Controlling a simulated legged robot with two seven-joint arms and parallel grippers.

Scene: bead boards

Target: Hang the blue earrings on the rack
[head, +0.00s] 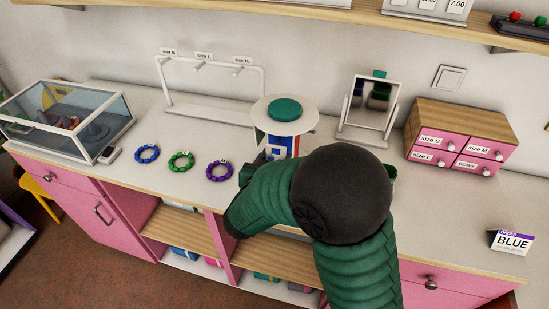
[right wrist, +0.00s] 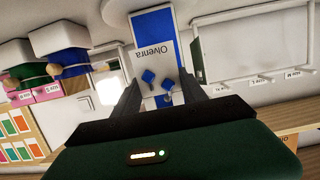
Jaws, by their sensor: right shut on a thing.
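My right gripper (right wrist: 160,95) is shut on a white and blue card (right wrist: 160,50) with printed lettering. Two small blue earrings (right wrist: 148,76) show on the card between the fingers. In the head view my right gripper (head: 258,165) is mostly hidden behind my own green arm, and part of a pale card (head: 275,152) shows beside it, in front of the round stand. A white rack (head: 212,106) with several labelled pegs stands at the back of the counter; it also shows in the right wrist view (right wrist: 236,18). My left gripper is not in view.
A round-topped stand (head: 307,123) is right behind the gripper. A mirror (head: 369,108) and pink drawers (head: 463,142) stand to the right. Blue (head: 147,153), green (head: 181,161) and purple (head: 219,170) bracelets lie before the rack. A glass case (head: 62,110) is at left, an order sign reading BLUE (head: 512,242) at right.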

